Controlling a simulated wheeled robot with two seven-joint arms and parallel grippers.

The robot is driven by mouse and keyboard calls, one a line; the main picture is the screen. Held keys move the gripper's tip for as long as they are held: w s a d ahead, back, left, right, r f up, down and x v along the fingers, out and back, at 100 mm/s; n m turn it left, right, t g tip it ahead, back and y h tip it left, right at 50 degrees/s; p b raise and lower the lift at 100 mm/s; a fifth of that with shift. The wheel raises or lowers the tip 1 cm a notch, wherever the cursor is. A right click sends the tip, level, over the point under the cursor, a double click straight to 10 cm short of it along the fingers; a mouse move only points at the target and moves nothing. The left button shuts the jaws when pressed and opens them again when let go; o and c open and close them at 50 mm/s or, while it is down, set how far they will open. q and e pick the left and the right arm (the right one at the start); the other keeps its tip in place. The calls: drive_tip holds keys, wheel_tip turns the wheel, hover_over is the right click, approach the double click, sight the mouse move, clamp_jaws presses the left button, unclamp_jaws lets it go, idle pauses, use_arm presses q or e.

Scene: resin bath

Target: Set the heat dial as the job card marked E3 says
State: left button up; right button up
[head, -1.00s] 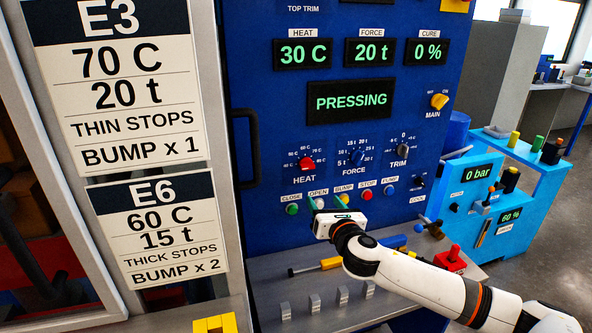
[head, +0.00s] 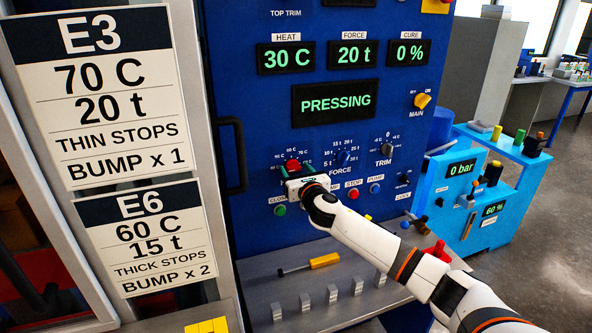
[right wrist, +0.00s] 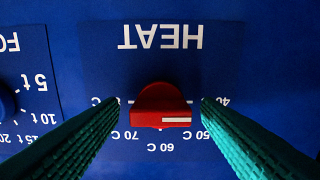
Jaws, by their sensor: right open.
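The job card marked E3 (head: 112,125) hangs at the left and reads 70 C, 20 t, thin stops, bump x 1. The red heat dial (head: 293,164) is on the blue panel, with its lower part hidden by my right gripper (head: 294,179). In the right wrist view, upside down, the heat dial (right wrist: 160,105) sits between my two open green fingers, with a gap on each side. Its white mark lies at its right end, toward the 40 and 50 C side of the scale. The heat display (head: 286,56) reads 30 C. My left gripper is out of view.
The force dial (head: 343,158) and trim dial (head: 386,149) sit right of the heat dial. Push buttons, such as the green one (head: 280,210), lie just below. A second card, E6 (head: 150,235), hangs under E3. A black handle (head: 233,155) stands out to the left.

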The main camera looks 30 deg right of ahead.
drive_tip(key=shift+w, duration=0.15)
drive_tip(key=shift+c, duration=0.4)
drive_tip(key=c, duration=0.9)
